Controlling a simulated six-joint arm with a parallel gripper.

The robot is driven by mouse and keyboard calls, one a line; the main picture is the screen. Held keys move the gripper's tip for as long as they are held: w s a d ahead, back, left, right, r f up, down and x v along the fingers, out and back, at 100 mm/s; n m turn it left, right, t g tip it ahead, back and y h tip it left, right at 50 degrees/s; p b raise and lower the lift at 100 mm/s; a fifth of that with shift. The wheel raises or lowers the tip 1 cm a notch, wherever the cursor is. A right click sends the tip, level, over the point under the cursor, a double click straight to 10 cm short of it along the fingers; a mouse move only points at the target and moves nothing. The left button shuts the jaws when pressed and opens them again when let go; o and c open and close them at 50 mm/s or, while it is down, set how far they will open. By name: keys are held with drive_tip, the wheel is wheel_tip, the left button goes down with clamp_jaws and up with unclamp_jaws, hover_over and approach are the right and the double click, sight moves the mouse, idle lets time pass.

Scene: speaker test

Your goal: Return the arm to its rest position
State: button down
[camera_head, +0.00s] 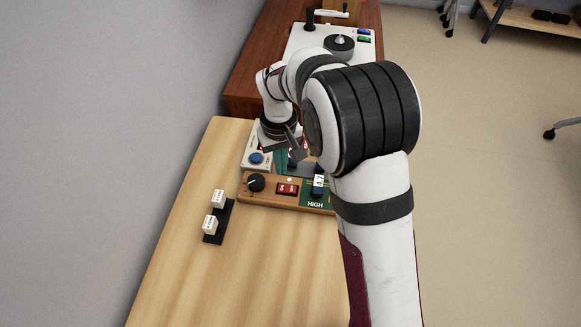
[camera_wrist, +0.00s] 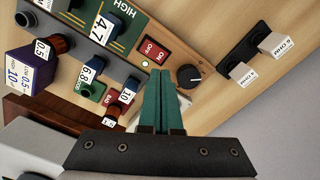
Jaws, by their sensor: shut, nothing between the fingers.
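My gripper (camera_wrist: 161,73) is shut and empty, its two teal fingers side by side in the wrist view. In the head view my arm reaches forward over the test board and bends down at the far end; the fingers are mostly hidden there. A block marked 4.7 (camera_wrist: 102,30) stands by the HIGH area. I cannot tell the exact gap between the fingers and the board.
Two white-labelled ohm pieces (camera_head: 218,199) sit on a black holder left of the board. A blue button (camera_head: 257,158) is on a pale box behind the board. Several numbered blocks (camera_wrist: 90,68) stand close to the fingers. The light table's near left (camera_head: 190,290) is clear.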

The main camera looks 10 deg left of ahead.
drive_tip(key=s+d+r+m, duration=0.4)
drive_tip(key=s+d+r, duration=0.3)
drive_tip(key=d+r, duration=0.2)
drive_tip(key=s+d+r+m+y, duration=0.1)
drive_tip(key=s+d+m, duration=0.2)
drive_tip(key=s, duration=0.6)
drive_tip(key=s+d+r+m, duration=0.1)
drive_tip(key=s+d+m, duration=0.3)
drive_tip(key=s, duration=0.6)
drive_tip(key=shift+m+y, duration=0.3)
drive_tip(key=shift+y, duration=0.1)
drive_tip(key=shift+s+r, duration=0.1)
